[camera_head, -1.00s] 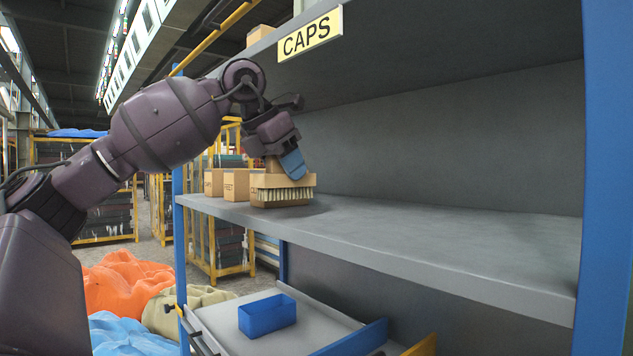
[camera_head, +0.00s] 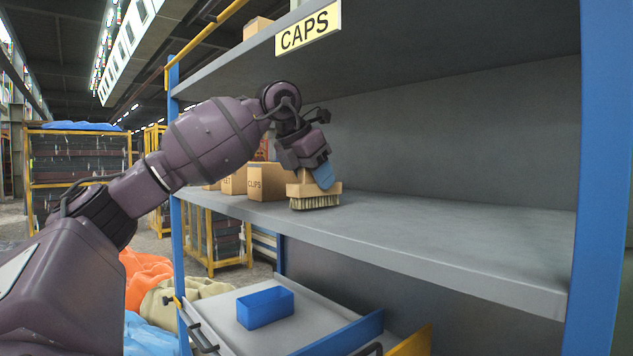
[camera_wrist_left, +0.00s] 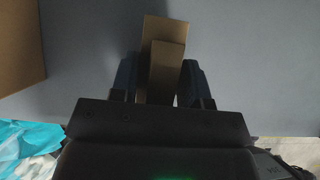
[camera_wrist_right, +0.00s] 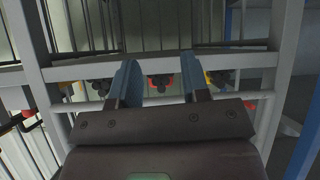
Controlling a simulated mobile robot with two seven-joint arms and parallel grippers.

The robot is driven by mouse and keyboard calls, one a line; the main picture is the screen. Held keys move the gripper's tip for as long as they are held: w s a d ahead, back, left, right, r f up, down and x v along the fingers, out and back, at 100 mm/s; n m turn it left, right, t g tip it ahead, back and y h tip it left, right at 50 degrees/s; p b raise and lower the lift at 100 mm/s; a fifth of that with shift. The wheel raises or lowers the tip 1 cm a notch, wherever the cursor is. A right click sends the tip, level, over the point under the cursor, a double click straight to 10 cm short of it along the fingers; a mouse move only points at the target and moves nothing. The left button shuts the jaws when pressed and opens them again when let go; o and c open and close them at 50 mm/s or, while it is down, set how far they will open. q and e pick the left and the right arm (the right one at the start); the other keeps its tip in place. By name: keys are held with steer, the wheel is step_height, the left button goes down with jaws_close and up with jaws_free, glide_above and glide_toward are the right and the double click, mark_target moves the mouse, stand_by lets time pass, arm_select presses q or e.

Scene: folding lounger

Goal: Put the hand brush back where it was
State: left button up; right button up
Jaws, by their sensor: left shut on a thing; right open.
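The hand brush (camera_head: 315,202) has a tan wooden body and pale bristles pointing down. It is at the shelf (camera_head: 430,230), right of the cardboard boxes; I cannot tell whether the bristles touch the surface. My left gripper (camera_head: 322,177) is shut on its upper wooden part, coming from above. In the left wrist view the brush's wood (camera_wrist_left: 165,65) sits between the two fingers, over the grey shelf. My right gripper shows only in its wrist view (camera_wrist_right: 160,85), open and empty in front of grey metal bars.
Cardboard boxes, one marked CLIPS (camera_head: 267,182), stand left of the brush. The shelf's right part is bare. Above is a shelf with a CAPS label (camera_head: 308,28). A blue upright (camera_head: 605,180) bounds the right. Below, a blue bin (camera_head: 265,307) stands on a grey tray.

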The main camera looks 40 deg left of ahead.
arm_select(q)
steer(key=shift+f, duration=0.25)
steer(key=shift+r, duration=0.1)
steer(key=shift+f, duration=0.2)
steer(key=o, duration=0.9)
arm_select(e)
steer(key=shift+w+r, duration=0.3)
steer(key=shift+w, duration=0.15)
arm_select(q)
steer(key=shift+r, duration=0.1)
